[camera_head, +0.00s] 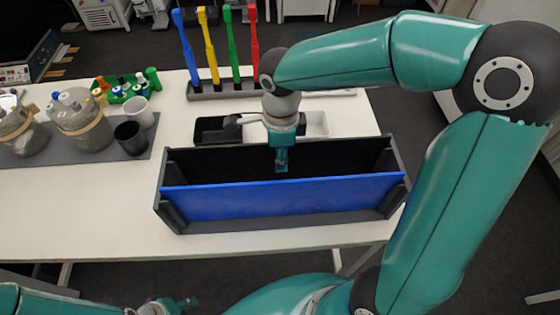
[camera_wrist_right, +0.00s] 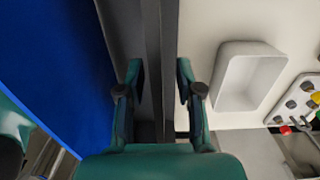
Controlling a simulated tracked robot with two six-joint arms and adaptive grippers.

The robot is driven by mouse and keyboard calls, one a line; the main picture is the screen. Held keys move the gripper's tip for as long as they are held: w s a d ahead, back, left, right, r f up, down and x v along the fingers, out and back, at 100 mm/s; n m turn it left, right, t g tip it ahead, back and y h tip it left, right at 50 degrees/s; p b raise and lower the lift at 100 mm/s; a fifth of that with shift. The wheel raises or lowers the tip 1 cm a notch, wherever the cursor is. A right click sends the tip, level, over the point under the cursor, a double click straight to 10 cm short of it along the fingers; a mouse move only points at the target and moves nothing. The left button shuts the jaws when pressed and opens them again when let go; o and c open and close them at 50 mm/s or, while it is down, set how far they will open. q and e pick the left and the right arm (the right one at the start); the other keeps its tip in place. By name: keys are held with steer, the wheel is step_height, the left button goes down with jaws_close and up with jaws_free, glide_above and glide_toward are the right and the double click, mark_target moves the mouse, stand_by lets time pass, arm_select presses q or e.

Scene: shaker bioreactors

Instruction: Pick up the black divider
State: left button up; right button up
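The black divider (camera_head: 225,160) is the dark upright panel at the back of the dark grey rack (camera_head: 290,227), behind the blue divider (camera_head: 285,196). My right gripper (camera_head: 281,168) points down at the middle of the black divider. In the right wrist view my right gripper (camera_wrist_right: 161,85) is open, with one finger on each side of a long dark edge (camera_wrist_right: 152,40); I cannot tell if they touch it. The blue divider (camera_wrist_right: 55,75) also shows at left there. My left gripper (camera_head: 185,303) is low at the bottom left of the head view, away from the rack.
Behind the rack are a black tray (camera_head: 210,137) and a white tray (camera_head: 317,124). Blue, yellow, green and red upright tools stand in a grey holder (camera_head: 222,93). Bottles and cups stand on a grey mat (camera_head: 70,155). The table's (camera_head: 80,215) front left is clear.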

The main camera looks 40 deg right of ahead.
jaws_close()
steer(key=shift+r, duration=0.1)
stand_by(0.3)
